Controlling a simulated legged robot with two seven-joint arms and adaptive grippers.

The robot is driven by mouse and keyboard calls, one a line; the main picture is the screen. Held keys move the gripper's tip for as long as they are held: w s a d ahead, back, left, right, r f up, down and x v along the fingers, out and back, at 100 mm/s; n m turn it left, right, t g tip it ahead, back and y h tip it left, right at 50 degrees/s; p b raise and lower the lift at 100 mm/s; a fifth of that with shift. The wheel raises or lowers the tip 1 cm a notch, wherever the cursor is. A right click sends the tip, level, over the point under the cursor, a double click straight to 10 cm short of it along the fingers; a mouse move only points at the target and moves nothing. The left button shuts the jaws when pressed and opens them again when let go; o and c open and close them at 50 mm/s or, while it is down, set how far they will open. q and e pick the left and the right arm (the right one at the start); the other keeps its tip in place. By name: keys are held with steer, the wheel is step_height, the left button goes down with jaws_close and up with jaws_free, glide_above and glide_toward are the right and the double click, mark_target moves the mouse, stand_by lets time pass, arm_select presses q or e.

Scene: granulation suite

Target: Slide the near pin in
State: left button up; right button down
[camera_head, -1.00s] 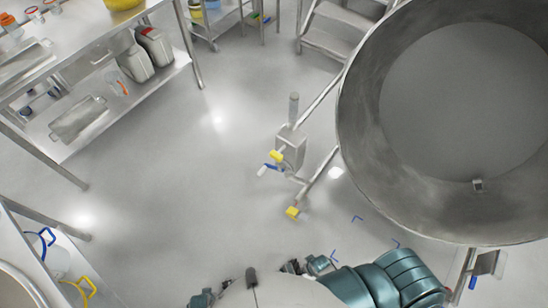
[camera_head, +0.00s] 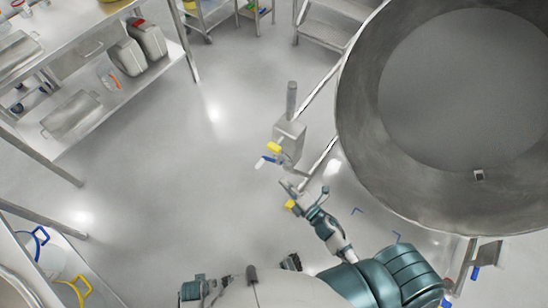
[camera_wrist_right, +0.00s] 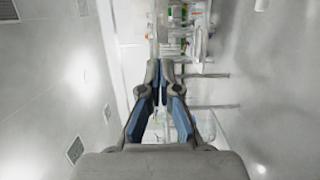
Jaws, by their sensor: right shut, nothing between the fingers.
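Two yellow pieces that look like pin handles show in the head view by the frame beside the big steel bowl. The far one (camera_head: 274,147) sits at a grey box on a post. The near one (camera_head: 290,205) is at the lower end of a rail, partly behind my right gripper (camera_head: 286,184). That gripper is shut and empty, with its fingertips just above and left of the near yellow piece in the picture. I cannot tell whether they touch. In the right wrist view the fingertips (camera_wrist_right: 160,68) meet, and no pin shows.
The big steel bowl (camera_head: 360,140) fills the right side. A blue-and-white lever (camera_head: 265,161) sticks out below the far yellow piece. Steel shelving (camera_head: 165,70) stands upper left, steps (camera_head: 325,30) at the top. The floor (camera_head: 190,180) between is clear.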

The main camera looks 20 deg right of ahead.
mark_target(279, 152)
arm_select(q)
steer(key=shift+s+f, duration=0.1)
steer(key=shift+f, duration=0.15)
arm_select(e)
steer(key=w, duration=1.1)
steer(key=shift+w, duration=0.2)
steer(key=shift+a, duration=0.1)
steer(key=shift+w+d, duration=0.9)
steer(key=shift+d, duration=0.35)
steer(key=shift+r, duration=0.1)
arm_select(q)
steer(key=shift+a+r, duration=0.2)
arm_select(e)
steer(key=v, duration=1.2)
steer(key=shift+a, duration=0.4)
